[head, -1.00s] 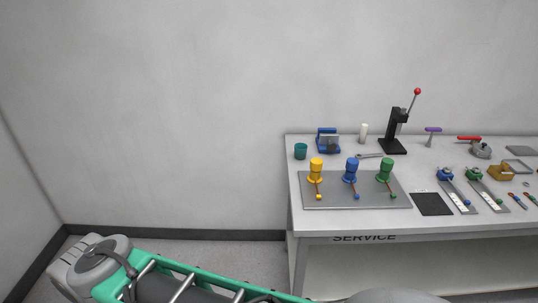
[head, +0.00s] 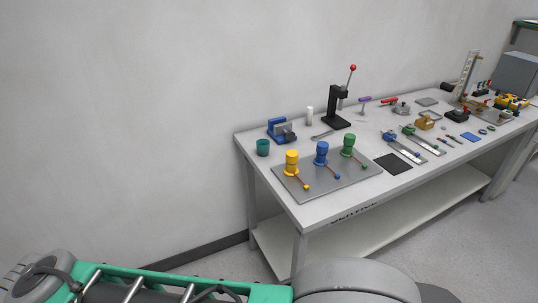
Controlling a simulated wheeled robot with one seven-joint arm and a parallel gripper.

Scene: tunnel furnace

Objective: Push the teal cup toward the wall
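The teal cup (head: 263,147) stands upright on the table (head: 217,206) near its left end, close to the back edge by the wall (head: 130,110). It is left of a blue vise (head: 280,130) and behind the yellow-topped valve (head: 292,163). Nothing touches the cup. My arm crosses the bottom of the head view, well below and in front of the table. My gripper is not visible in this view.
A grey plate (head: 325,180) with yellow, blue (head: 322,153) and green (head: 348,145) valves lies in front of the cup. A black press (head: 337,108) and white cylinder (head: 309,116) stand farther right.

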